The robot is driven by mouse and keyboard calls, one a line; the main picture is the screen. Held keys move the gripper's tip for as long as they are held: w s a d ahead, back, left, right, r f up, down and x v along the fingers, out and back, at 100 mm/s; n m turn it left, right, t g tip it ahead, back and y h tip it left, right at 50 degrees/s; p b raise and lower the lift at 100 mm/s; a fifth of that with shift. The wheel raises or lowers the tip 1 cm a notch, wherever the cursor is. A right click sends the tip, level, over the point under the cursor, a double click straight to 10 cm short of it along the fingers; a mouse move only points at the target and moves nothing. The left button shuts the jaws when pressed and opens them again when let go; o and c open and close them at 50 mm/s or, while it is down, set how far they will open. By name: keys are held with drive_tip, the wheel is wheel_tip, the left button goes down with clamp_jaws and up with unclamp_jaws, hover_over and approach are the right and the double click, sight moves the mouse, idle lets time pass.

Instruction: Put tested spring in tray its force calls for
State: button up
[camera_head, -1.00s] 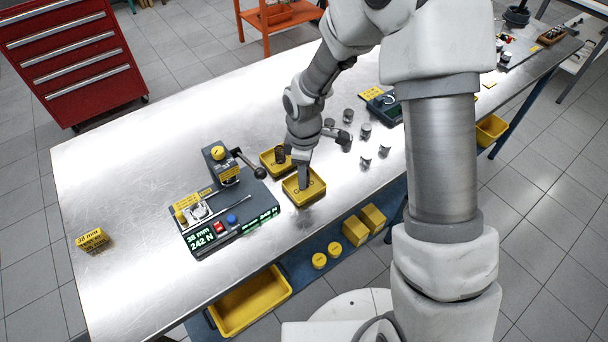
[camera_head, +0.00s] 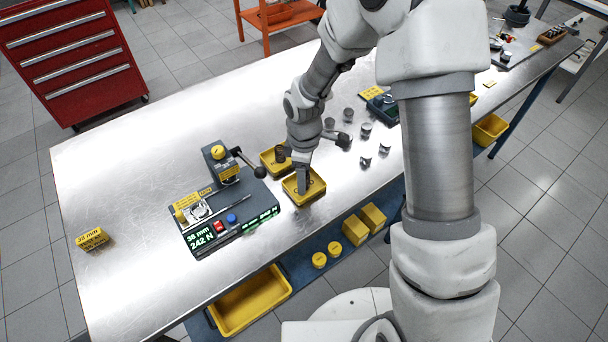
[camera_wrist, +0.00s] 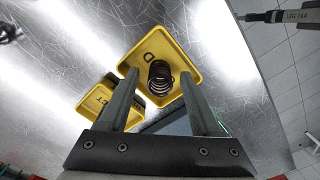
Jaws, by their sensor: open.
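A dark coil spring (camera_wrist: 159,80) stands in a yellow tray (camera_wrist: 182,55) in the wrist view, between the two fingers and apart from them. My gripper (camera_wrist: 158,92) is open over this tray. In the head view my gripper (camera_head: 302,180) reaches down into the nearer tray (camera_head: 312,200). The spring tester (camera_head: 215,215) reads 38 mm and 242 N.
A yellow sign (camera_head: 92,239) marked 38 mm stands at the table's left. The tester's lever with a black knob (camera_head: 259,171) is close to the trays. Several small metal parts (camera_head: 366,130) stand right of the gripper. The table's left part (camera_head: 120,170) is mostly clear.

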wheel_tip(320, 180, up, 12)
drive_tip(key=s+d+r+m+t, duration=0.1)
drive_tip(key=s+d+r+m, duration=0.25)
drive_tip(key=r, duration=0.25)
drive_tip(key=s+d+r+m+t, duration=0.2)
drive_tip(key=s+d+r+m, duration=0.15)
drive_tip(key=r, duration=0.25)
drive_tip(key=s+d+r+m+t, duration=0.1)
drive_tip(key=s+d+r+m, duration=0.1)
drive_tip(key=s+m, duration=0.2)
drive_tip(key=s+d+r+m+t, duration=0.1)
drive_tip(key=s+d+r+m, duration=0.2)
drive_tip(key=s, duration=0.4)
drive_tip(key=shift+s+d+r+m+t, duration=0.25)
drive_tip(key=shift+s+m+t, duration=0.1)
drive_tip(key=shift+m, duration=0.45)
